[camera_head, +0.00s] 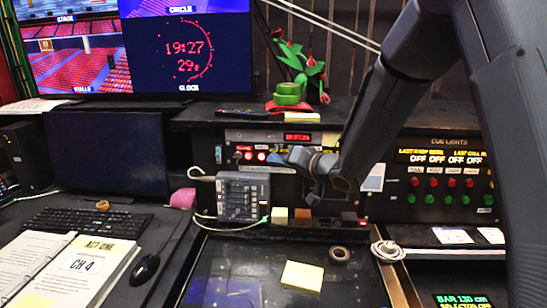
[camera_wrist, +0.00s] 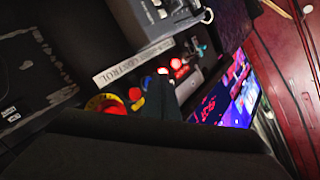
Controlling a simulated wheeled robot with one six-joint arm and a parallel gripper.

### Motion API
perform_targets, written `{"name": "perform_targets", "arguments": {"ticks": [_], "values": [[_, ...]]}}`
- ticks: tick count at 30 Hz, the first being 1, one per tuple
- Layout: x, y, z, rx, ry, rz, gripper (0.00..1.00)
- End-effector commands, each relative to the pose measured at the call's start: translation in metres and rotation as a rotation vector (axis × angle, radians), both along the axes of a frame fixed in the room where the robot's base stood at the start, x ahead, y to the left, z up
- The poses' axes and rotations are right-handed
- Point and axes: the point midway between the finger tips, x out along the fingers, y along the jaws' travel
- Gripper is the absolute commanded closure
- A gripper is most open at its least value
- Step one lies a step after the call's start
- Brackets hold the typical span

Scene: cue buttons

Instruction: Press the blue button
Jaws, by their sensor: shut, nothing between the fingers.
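My gripper (camera_head: 283,158) is shut and empty. In the head view it is in front of the console panel, left of the cue lights. In the wrist view its dark body fills the lower middle. A small blue spot (camera_wrist: 147,82), which looks like the blue button, shows just above the gripper in the wrist view, between a red button with a yellow ring (camera_wrist: 106,103) and a lit red one (camera_wrist: 178,64). Part of it seems hidden. I cannot make out the blue button in the head view, where my gripper covers part of the panel. Contact cannot be told.
A grey intercom box (camera_head: 243,197) stands left of my gripper. The cue lights panel (camera_head: 445,180) with red and green buttons is to the right. A tape roll (camera_head: 339,254) and a yellow note (camera_head: 302,276) lie on the desk. A monitor (camera_head: 108,153) stands left.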

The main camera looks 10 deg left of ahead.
Motion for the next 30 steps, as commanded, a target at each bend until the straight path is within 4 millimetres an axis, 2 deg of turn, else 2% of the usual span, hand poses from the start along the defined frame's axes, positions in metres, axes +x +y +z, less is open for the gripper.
{"name": "perform_targets", "arguments": {"ticks": [14,30], "values": [[-0.008,0.000,0.001,-0.001,0.001,0.001,1.00],[-0.052,-0.003,0.009,0.000,0.001,0.001,1.00]]}}
